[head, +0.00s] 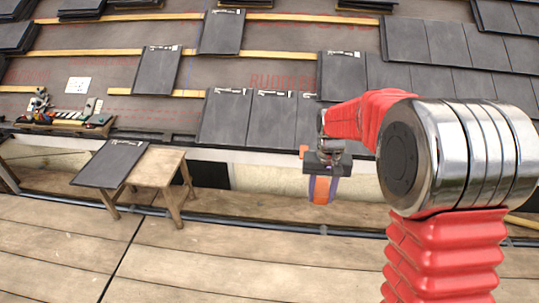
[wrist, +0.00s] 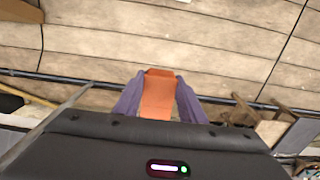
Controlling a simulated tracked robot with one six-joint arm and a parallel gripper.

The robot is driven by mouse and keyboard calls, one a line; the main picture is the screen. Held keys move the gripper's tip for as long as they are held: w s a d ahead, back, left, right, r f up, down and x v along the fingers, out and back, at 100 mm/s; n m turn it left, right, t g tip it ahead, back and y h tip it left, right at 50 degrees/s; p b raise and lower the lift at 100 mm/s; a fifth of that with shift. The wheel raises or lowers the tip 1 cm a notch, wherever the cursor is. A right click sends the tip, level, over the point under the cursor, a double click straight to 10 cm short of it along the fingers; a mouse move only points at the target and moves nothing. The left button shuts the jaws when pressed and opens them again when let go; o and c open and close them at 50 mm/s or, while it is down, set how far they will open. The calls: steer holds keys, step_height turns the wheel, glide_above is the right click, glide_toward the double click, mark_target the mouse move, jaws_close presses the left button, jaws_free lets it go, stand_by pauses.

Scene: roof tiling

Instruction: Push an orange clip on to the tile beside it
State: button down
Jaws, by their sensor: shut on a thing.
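My gripper (head: 323,192) hangs in front of the eave, with its purple fingers pointing down. It is shut on an orange clip (wrist: 158,97), which sits between the two purple fingers in the wrist view. The clip also shows as an orange strip in the head view (head: 322,190). It is held in the air, apart from any tile. Dark grey tiles lie in the bottom row on the roof, among them a left one (head: 224,119) and one beside it (head: 266,120). My arm hides part of the row to the right.
A dark tile (head: 108,164) lies on a small wooden table (head: 158,167) at the left. A tray of tools (head: 62,120) rests on the lower roof. Several loose tiles lie higher up on wooden battens (head: 290,53). The plank deck (head: 240,265) in front is clear.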

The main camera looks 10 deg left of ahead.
steer(key=d, duration=1.6)
steer(key=shift+w, duration=0.2)
